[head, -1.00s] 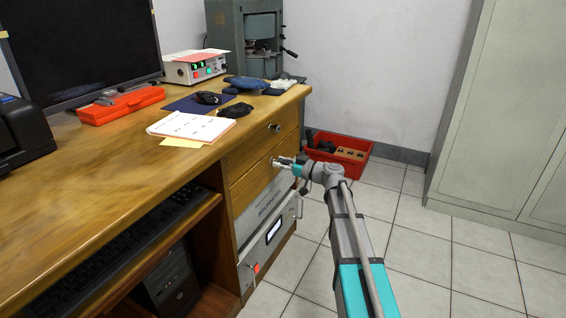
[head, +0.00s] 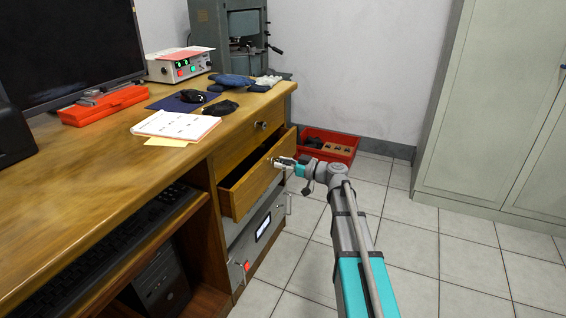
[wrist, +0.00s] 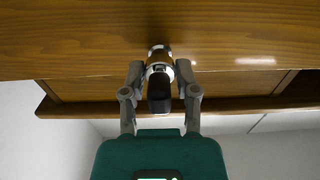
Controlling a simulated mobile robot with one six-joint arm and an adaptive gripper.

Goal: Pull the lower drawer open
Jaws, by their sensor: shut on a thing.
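The lower drawer (head: 250,190) of the wooden desk stands partly open, its dark inside showing behind the front panel. Its front also shows in the wrist view (wrist: 90,40). My gripper (head: 284,162) is at the middle of the drawer front, shut on the drawer's round knob. In the wrist view my gripper (wrist: 160,92) has a finger on each side of the knob (wrist: 159,54), which is partly hidden by the fingers and a dark part between them. The upper drawer (head: 250,128), with its own round knob (head: 261,125), is closed.
The desk top (head: 90,185) holds a notepad (head: 176,124), an orange case (head: 103,105) and a monitor. A panelled unit with a handle (head: 264,232) sits below the drawer. A red crate (head: 328,143) stands on the floor behind my arm. Tiled floor is clear to the right.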

